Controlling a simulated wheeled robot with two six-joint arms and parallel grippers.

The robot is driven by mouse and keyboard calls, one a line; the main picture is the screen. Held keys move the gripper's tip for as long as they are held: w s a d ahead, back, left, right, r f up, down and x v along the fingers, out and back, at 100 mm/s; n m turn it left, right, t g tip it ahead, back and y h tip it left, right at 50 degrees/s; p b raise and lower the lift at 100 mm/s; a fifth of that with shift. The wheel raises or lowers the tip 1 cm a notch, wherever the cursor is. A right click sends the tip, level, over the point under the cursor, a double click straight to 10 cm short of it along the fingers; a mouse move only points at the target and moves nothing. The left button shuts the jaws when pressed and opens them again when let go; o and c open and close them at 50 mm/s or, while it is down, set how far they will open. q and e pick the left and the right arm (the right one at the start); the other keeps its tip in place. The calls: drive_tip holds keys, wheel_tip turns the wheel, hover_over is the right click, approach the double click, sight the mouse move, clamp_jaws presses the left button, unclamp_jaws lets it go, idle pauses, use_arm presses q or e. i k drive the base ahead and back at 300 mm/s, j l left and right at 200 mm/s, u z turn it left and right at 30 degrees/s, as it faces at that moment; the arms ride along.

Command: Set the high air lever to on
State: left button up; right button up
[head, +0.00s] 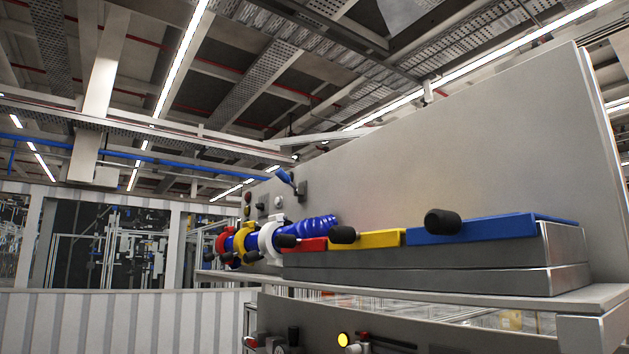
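A small lever with a blue handle (284,177) sits on a dark block high on the left part of the grey panel (450,160) in the head view. Its handle slants up and to the left. It is the highest lever I see; no readable label shows whether it is the high air lever, and its on or off setting cannot be told. Neither of my grippers is in view.
Blue, yellow and red blocks with black knobs lie on a metal block (480,265) on the shelf (590,298). A blue coiled part with coloured rings (272,240) stands left of them. Below are a lit yellow button (343,339) and dark controls.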

sight(280, 173)
drive_tip(key=i+j+z, duration=0.15)
drive_tip(key=z, duration=0.3)
drive_tip(key=i+j+z, duration=0.1)
drive_tip(key=j+z, duration=0.65)
drive_tip(key=z, duration=0.2)
